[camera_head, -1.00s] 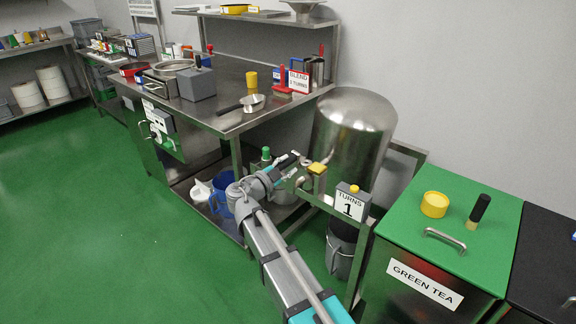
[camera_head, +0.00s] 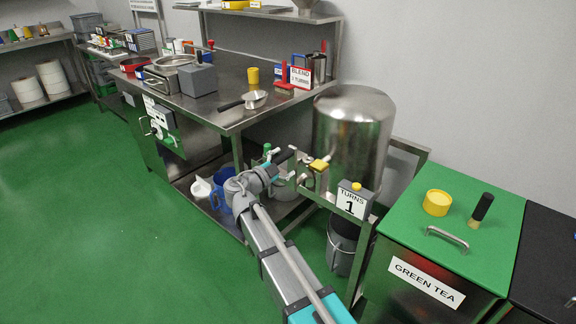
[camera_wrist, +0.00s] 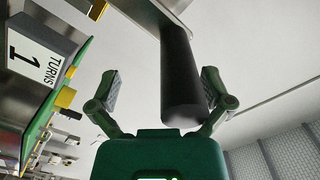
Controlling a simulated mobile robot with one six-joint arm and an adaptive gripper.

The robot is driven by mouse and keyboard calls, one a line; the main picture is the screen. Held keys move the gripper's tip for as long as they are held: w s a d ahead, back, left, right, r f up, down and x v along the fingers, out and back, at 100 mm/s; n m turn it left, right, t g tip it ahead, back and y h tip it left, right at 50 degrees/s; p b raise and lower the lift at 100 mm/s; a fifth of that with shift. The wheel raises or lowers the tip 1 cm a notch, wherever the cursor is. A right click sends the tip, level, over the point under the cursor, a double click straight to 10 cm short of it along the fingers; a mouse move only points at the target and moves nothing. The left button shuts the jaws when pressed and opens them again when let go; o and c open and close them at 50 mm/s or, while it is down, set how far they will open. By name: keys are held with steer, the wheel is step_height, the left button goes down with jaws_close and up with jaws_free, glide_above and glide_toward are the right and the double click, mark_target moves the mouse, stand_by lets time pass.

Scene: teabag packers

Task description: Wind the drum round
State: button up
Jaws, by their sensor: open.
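The steel drum (camera_head: 350,135) stands in a metal frame at centre right. The turns counter (camera_head: 353,202) on its frame reads 1, and it also shows sideways in the wrist view (camera_wrist: 38,62). A dark cylindrical crank handle (camera_wrist: 182,80) lies between my gripper's fingers (camera_wrist: 160,92) in the wrist view. In the head view my gripper (camera_head: 278,165) is left of the drum, and the handle is mostly hidden there by my gripper.
The steel bench (camera_head: 215,115) with a scoop and yellow cup stands behind and left. A blue jug (camera_head: 221,190) sits on its lower shelf. The green-topped tea bin (camera_head: 450,215) is close on the right. The green floor (camera_head: 80,220) at left is clear.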

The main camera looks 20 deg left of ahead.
steer(key=shift+w+a+r, duration=0.2)
steer(key=shift+w+a, duration=0.4)
steer(key=shift+a, duration=0.15)
